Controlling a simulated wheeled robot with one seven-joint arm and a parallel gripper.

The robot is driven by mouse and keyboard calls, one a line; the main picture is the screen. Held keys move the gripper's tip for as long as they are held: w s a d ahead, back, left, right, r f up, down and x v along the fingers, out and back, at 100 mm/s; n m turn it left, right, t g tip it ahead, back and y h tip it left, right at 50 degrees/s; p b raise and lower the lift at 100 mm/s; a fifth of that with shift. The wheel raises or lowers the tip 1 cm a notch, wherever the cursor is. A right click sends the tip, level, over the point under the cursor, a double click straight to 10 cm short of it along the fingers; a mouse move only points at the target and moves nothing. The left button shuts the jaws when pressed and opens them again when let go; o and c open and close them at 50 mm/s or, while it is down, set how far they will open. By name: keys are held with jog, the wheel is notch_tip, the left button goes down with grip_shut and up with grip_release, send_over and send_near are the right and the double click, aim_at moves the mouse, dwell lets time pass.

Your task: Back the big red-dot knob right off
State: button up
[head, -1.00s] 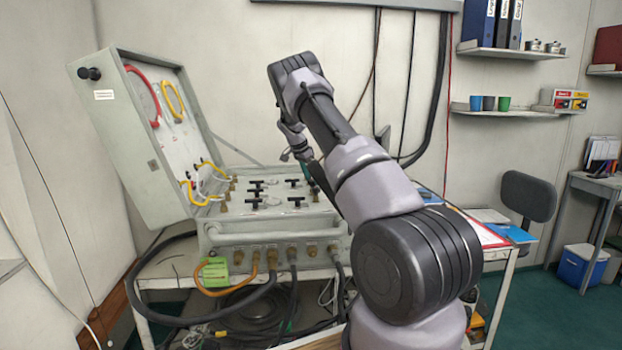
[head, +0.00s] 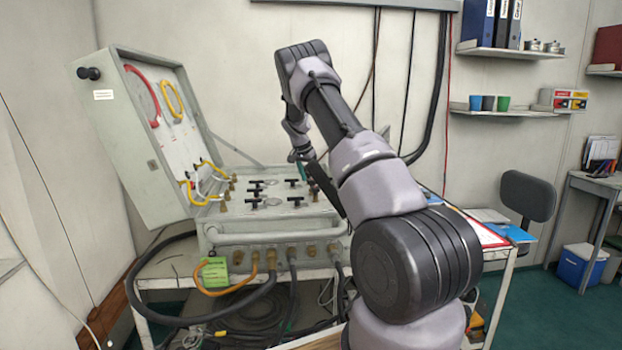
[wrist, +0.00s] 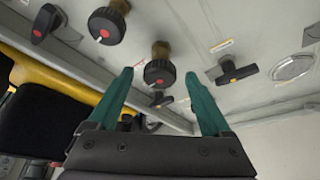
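A similar red-dot knob (wrist: 107,26) is up and to the left; I cannot tell for sure which is bigger. My gripper (wrist: 159,77) is open, its teal fingers apart on either side of the first knob in the picture. No contact shows, and the depth between fingertips and knob is unclear. In the head view, my gripper (head: 304,170) is over the right part of the panel (head: 230,208), and my arm hides that area.
A black T-handle (wrist: 237,72) is just right of the right finger, with a round gauge (wrist: 293,67) beyond.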

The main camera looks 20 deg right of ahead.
jog(key=v, duration=1)
jog(key=shift+r, duration=0.35)
jog(key=shift+s+a+r, duration=0.1)
jog(key=shift+a, duration=0.05)
jog(key=s+a+r+n+t+y, duration=0.15)
jog(key=s+a+r, duration=0.25)
jog(key=s+r, duration=0.55)
jog(key=s+a+r+n+t+y, duration=0.1)
jog(key=s+a+r+n+y, duration=0.15)
jog(key=s+a+r, duration=0.65)
jog(key=s+a+f+n+t+y, duration=0.1)
jog(key=s+a+n, duration=0.1)
jog(key=s, duration=1.2)
jog(key=s+a+f+n+t+y, duration=0.1)
jog(key=s+a+f, duration=0.1)
jog(key=s, duration=1.2)
jog(key=shift+a+f+n, duration=0.25)
jog(key=shift+a+n, duration=0.15)
jog(key=shift+a, duration=0.05)
